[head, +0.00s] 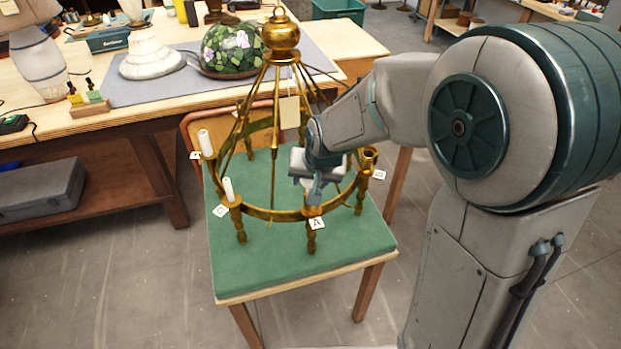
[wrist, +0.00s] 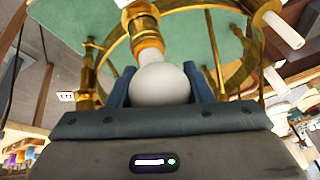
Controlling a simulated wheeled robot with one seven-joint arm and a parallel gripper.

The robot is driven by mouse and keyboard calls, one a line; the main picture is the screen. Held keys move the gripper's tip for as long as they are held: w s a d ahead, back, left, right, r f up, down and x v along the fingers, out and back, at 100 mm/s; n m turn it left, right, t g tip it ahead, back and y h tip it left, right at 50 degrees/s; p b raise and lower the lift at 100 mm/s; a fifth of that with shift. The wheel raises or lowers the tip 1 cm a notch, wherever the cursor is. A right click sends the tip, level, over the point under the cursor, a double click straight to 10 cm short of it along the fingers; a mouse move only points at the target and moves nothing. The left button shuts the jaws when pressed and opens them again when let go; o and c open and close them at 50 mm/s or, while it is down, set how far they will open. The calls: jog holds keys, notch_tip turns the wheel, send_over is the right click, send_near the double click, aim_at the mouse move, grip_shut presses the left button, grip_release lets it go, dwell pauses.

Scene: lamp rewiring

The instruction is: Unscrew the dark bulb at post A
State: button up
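The brass chandelier (head: 272,213) stands on a green-topped stool (head: 260,270). Post A (head: 312,225), marked by an "A" tag, is at its front. My gripper (head: 313,192) is directly above post A and hides the bulb in the head view. In the wrist view, a round, pale, unlit bulb (wrist: 160,84) sits at the end of a brass post (wrist: 144,25). My gripper (wrist: 160,90) has one finger on each side of the bulb, and both appear to touch it. The contact edges are partly hidden by the bulb.
Two white candle sleeves (head: 228,190) (head: 204,143) stand on the left posts; an empty-looking brass cup (head: 369,157) is on the right. A workbench (head: 120,112) with lamp shades stands behind.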

jog(key=shift+o, duration=0.9)
jog(key=shift+c, duration=0.6)
jog(key=shift+n+y, duration=0.3)
jog(key=shift+n, duration=0.3)
jog(key=shift+f+n+b, duration=0.1)
jog(key=shift+n+b, duration=0.2)
jog(key=n+g+y+b, duration=0.1)
jog(key=n+b, duration=0.1)
jog(key=shift+f+n+b, duration=0.1)
jog(key=shift+n+b, duration=0.25)
jog(key=shift+n, duration=0.05)
jog(key=shift+a+n+g+y+b, duration=0.1)
jog(key=shift+n+g+y+b, duration=0.2)
jog(key=shift+n+b, duration=0.5)
jog(key=shift+s+r+n+g, duration=0.15)
jog(key=shift+r+n+g, duration=0.15)
jog(key=shift+n, duration=0.6)
jog(key=shift+f, duration=0.1)
